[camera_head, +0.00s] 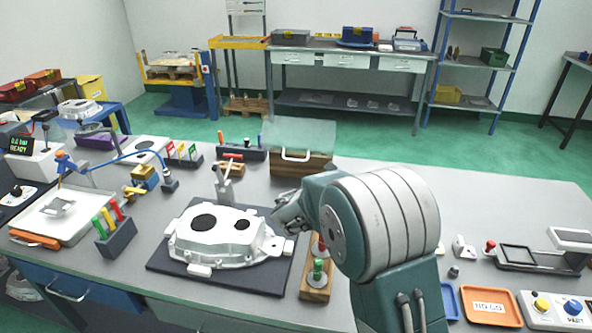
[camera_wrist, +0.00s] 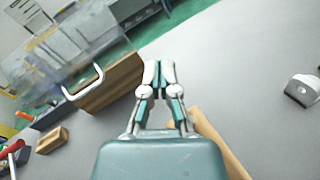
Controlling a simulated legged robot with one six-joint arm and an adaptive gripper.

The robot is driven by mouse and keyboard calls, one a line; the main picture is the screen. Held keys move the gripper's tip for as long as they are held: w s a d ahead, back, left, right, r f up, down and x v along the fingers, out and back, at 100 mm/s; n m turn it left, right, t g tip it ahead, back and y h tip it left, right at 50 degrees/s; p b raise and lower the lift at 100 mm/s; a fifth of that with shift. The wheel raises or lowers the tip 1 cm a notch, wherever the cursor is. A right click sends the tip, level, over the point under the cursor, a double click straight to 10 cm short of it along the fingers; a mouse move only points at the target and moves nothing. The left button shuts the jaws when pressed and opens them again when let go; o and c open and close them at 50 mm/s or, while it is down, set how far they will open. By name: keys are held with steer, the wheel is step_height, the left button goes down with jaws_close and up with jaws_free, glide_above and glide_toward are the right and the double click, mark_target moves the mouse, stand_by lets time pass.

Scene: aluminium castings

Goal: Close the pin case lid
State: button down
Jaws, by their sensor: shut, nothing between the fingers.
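The pin case is a wooden box (camera_head: 315,165) standing towards the back of the bench, with a clear panel as its lid (camera_head: 318,134). The panel shows above the box and looks raised, but I cannot tell its exact angle. A white handle (camera_head: 296,155) shows at the panel's lower edge. The wrist view shows the wooden side (camera_wrist: 115,84), the clear lid (camera_wrist: 45,55) and the handle (camera_wrist: 86,88) to the left of my gripper. My gripper (camera_wrist: 158,76) is shut and empty, apart from the case. In the head view it is partly hidden, in front of the case beside the casting.
A white casting (camera_head: 225,235) sits on a dark mat in front of the case. A wooden pin stand (camera_head: 316,288) is beside my arm. A small wooden block (camera_wrist: 52,140) and a red-handled tool (camera_wrist: 12,148) lie left.

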mark_target(299, 143)
steer(key=w+a+f+n+t+y, duration=0.1)
steer(key=a+f+n+y, duration=0.1)
steer(key=a, duration=0.2)
steer(key=w+a+f+n+t+y, duration=0.1)
steer(key=w+a+f+n+y, duration=0.1)
steer(key=a+f+n, duration=0.1)
steer(key=w+a+f+n+t+y, duration=0.1)
steer(key=a+f+n, duration=0.2)
steer(key=a, duration=0.2)
steer(key=shift+w+f+t+y, duration=0.1)
steer(key=shift+w+t+y, duration=0.2)
steer(key=shift+t+y, duration=0.1)
steer(key=shift+w+d, duration=0.2)
steer(key=shift+w, duration=0.15)
steer(key=x, duration=0.9)
steer(key=shift+w+d+r+g+y, duration=0.15)
steer(key=shift+r+g, duration=0.25)
steer(key=shift+g, duration=0.35)
steer(key=shift+w+a+r+g+y, duration=0.15)
steer(key=shift+r+g, duration=0.25)
steer(key=shift+g, duration=0.35)
